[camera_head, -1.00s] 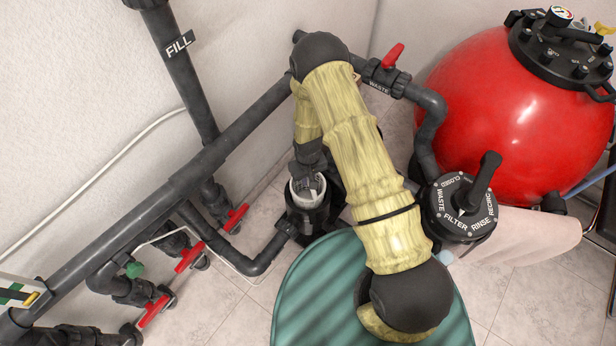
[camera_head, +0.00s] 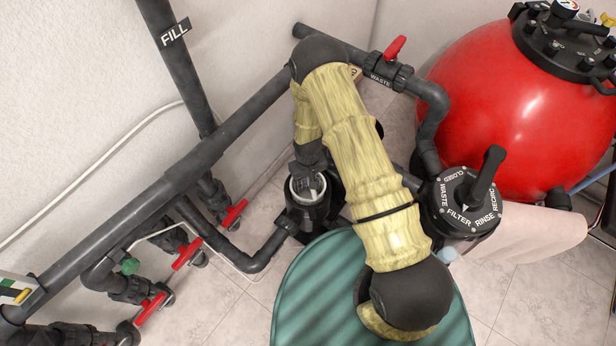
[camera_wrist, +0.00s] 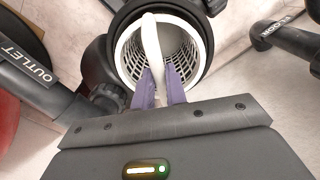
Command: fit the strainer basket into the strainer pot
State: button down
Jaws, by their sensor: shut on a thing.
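The white strainer basket (camera_wrist: 123,58) shows in the wrist view with its handle (camera_wrist: 152,40) standing across its mouth. My gripper (camera_wrist: 161,80) has purple fingers shut on the handle. The basket sits within the dark round mouth of the strainer pot (camera_wrist: 204,20). I cannot tell how deep it is seated. In the head view the basket (camera_head: 299,193) shows as a white ring at the top of the black pot (camera_head: 301,219), under my gripper (camera_head: 311,175). My arm hides part of the pot and the pump behind it.
A green ribbed lid or drum (camera_head: 320,285) stands in front of the pot. The multiport valve (camera_head: 464,210) and red filter tank (camera_head: 490,110) are to the right. Dark pipes (camera_head: 180,190) with red-handled valves (camera_head: 187,254) run at the left.

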notch_tip(320, 180, down, 7)
jog(key=b, duration=0.4)
jog(key=shift+f+b, duration=0.2)
jog(key=shift+b, duration=0.1)
dwell(1.3)
dwell(1.4)
jog(key=shift+f+b, duration=0.45)
jog(key=shift+f, duration=0.45)
dwell(0.5)
jog(key=c, duration=1.3)
grip_release()
jog(key=shift+c, duration=0.2)
